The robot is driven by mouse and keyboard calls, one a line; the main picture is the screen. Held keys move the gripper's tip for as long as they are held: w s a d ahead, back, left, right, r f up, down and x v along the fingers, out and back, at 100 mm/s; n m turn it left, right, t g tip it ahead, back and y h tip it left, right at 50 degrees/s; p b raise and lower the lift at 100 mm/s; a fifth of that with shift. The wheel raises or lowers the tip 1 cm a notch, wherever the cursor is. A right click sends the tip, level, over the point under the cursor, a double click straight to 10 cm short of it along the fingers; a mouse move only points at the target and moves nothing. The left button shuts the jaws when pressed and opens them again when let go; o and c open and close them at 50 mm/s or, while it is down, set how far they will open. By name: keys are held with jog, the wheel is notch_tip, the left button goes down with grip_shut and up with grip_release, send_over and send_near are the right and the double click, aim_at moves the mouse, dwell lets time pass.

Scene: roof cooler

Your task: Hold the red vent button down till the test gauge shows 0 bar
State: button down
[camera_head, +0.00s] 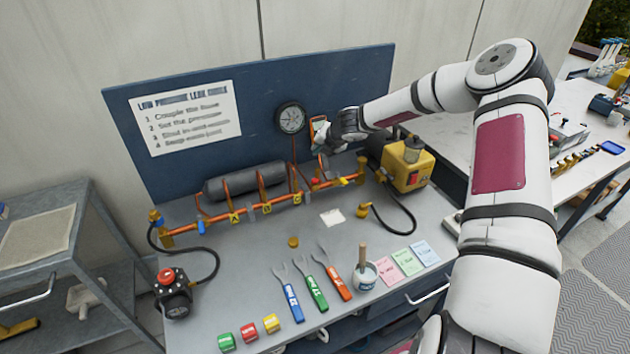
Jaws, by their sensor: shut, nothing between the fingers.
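The round test gauge (291,118) with a dark face is on the blue board. Its needle and reading are too small to make out. A small red button (316,182) sits on the orange pipe run below and right of the gauge. A larger red push-button (166,275) tops a black unit at the bench's left front. The picture does not label which is the vent button. My gripper (323,143) is shut and empty, right of the gauge, appearing above the small red button and apart from it. My gripper's tips are small and partly unclear.
A dark grey cylinder (245,182) lies behind the orange pipe (220,218) with its tags and valves. A yellow pump (407,168) stands to the right. Coloured wrenches (314,285), a pot (364,275) with a brush and paper cards (407,262) lie in front.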

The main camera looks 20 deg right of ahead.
jog(key=shift+f, duration=0.15)
jog(key=b, duration=0.1)
send_over(315, 182)
jog(key=d, duration=0.1)
jog(key=f, duration=0.4)
jog(key=w+f, duration=0.1)
jog(key=f, duration=0.1)
jog(key=shift+d+f, duration=0.1)
jog(key=shift+f, duration=1.15)
jog(key=shift+s+f, duration=0.1)
jog(key=shift+f, duration=0.05)
jog(key=shift+f, duration=0.25)
jog(key=shift+f+p, duration=0.3)
jog(key=shift+f, duration=0.3)
dwell(4.7)
